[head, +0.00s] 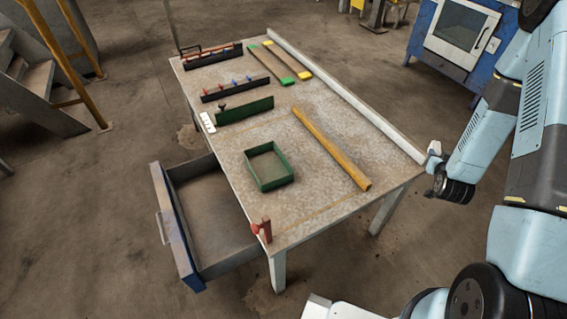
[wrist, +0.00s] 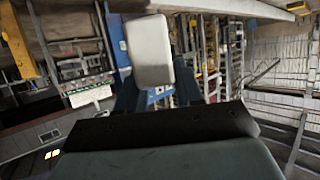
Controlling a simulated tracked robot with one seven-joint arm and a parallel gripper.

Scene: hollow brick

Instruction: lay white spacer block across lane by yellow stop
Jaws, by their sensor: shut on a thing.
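My gripper (head: 435,160) is at the right side of the table, by its near right corner. It is shut on the white spacer block (wrist: 150,50), which stands up between the blue fingers in the wrist view. In the head view the block (head: 434,148) shows small and pale, partly hidden by the gripper. A strip with yellow ends (head: 289,60) lies beside a strip with green ends (head: 270,64) at the far end of the table. A long yellow-orange bar (head: 330,147) lies nearer. I cannot tell which yellow part is the stop.
The table (head: 225,163) has a white rail (head: 345,97) along its right edge. A green tray (head: 269,167), a green upright plate (head: 245,110), dark racks (head: 235,89) and a red clamp (head: 262,230) are on the table. A drawer (head: 205,205) stands open at left.

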